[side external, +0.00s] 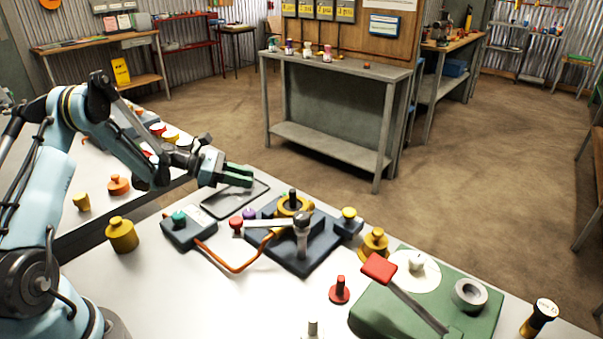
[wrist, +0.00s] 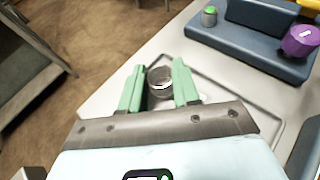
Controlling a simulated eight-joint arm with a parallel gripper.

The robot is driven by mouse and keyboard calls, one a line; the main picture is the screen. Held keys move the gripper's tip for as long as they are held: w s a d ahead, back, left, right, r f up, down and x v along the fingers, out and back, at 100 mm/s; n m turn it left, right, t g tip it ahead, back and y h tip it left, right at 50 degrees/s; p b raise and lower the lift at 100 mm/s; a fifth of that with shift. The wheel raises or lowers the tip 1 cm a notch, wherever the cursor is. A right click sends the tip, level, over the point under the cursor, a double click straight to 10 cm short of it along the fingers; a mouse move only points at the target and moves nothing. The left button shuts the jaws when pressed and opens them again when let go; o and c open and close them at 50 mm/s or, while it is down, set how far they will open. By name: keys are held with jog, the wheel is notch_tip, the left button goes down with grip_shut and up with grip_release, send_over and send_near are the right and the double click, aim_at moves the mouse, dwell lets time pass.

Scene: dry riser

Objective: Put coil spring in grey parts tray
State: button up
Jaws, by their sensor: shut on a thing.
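The coil spring (wrist: 160,82) is a short dark metallic ring between the two green fingertips of my gripper (wrist: 158,84) in the wrist view. My gripper is shut on it. In the side view my gripper (side external: 238,175) is above the far part of the grey parts tray, with a gap beneath. The spring cannot be made out there. The grey parts tray (side external: 222,205) is a shallow flat tray on the white bench. In the wrist view the tray (wrist: 235,92) spreads under and to the right of the fingers, partly hidden by my gripper.
A green base with a red-handled lever (side external: 380,268) is further right.

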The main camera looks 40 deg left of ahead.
jog(key=o, duration=1)
jog(key=shift+f, duration=0.15)
